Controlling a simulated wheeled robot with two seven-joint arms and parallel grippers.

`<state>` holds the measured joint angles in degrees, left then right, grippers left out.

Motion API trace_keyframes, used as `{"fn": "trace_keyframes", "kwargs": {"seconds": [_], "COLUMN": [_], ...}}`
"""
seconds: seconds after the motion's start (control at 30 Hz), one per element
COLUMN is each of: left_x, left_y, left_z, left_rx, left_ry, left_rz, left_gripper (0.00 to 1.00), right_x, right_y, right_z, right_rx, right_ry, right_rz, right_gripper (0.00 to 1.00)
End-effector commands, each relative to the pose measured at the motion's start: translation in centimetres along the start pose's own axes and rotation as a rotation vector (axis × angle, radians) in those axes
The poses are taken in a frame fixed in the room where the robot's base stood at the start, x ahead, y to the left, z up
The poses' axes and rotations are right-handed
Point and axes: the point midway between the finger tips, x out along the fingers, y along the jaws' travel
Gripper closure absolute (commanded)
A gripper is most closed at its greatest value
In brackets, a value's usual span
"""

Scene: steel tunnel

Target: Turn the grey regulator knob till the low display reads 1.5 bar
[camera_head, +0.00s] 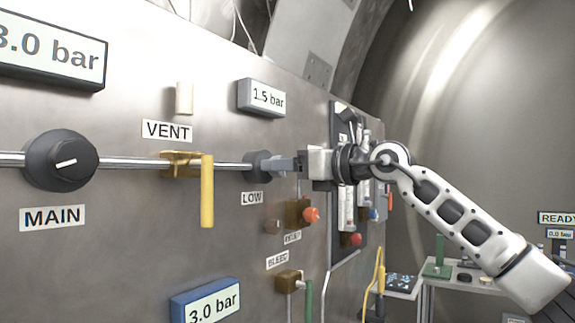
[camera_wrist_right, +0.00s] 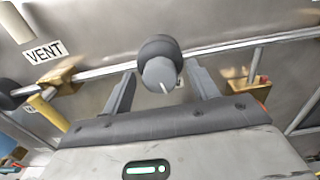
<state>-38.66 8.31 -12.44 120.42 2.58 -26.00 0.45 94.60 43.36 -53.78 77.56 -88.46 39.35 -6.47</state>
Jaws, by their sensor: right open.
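The grey regulator knob (camera_head: 256,167) sits on the pipe above the LOW label (camera_head: 252,198). In the right wrist view the knob (camera_wrist_right: 159,73) shows a pale line on its face. My right gripper (camera_head: 283,164) is at the knob from the right. In the right wrist view my right gripper (camera_wrist_right: 161,78) is open, one finger on each side of the knob with visible gaps. The low display (camera_head: 262,98) above the knob reads 1.5 bar. My left gripper is out of view.
Left along the pipe are the yellow VENT valve handle (camera_head: 207,190) and the black MAIN knob (camera_head: 60,161). Other displays read 3.0 bar, upper left (camera_head: 50,50) and below (camera_head: 206,302). A brass fitting with an orange knob (camera_head: 311,214) sits below my right gripper.

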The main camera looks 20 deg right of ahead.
Motion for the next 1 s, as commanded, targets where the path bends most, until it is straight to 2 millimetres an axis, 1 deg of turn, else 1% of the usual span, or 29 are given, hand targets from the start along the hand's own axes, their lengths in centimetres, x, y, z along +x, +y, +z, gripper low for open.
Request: {"fn": "trace_keyframes", "kwargs": {"seconds": [0.03,0.07,0.1,0.17,0.2,0.33,0.5,0.7,0.73,0.8,1.0], "left_x": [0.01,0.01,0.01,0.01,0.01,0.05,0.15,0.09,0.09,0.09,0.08], "left_y": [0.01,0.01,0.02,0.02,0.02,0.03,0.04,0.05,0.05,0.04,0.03], "left_z": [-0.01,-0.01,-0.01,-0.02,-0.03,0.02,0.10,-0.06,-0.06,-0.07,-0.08], "left_rx": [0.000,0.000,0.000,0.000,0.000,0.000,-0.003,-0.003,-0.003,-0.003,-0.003], "left_ry": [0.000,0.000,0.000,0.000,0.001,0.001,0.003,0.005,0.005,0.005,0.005], "left_rz": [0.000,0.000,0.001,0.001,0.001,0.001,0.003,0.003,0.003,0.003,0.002], "left_gripper": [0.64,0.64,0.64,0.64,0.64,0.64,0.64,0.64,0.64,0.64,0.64], "right_x": [-0.01,-0.02,-0.02,-0.03,-0.03,-0.03,-0.03,-0.03,-0.04,-0.04,-0.04], "right_y": [0.01,0.01,0.02,0.02,0.01,0.02,0.04,0.03,0.02,0.02,0.01], "right_z": [0.01,0.01,0.01,0.01,0.01,-0.03,-0.02,0.02,0.02,0.02,0.01], "right_rx": [0.000,0.000,0.000,0.000,0.000,0.011,0.095,0.095,0.095,0.095,0.094], "right_ry": [0.000,0.000,0.000,0.000,0.000,0.000,0.000,0.001,0.001,0.000,0.000], "right_rz": [0.000,0.000,0.000,0.000,0.000,0.001,0.002,0.001,0.001,0.001,0.001], "right_gripper": [0.46,0.55,0.66,0.82,0.86,0.85,0.85,0.85,0.57,0.41,0.41]}}
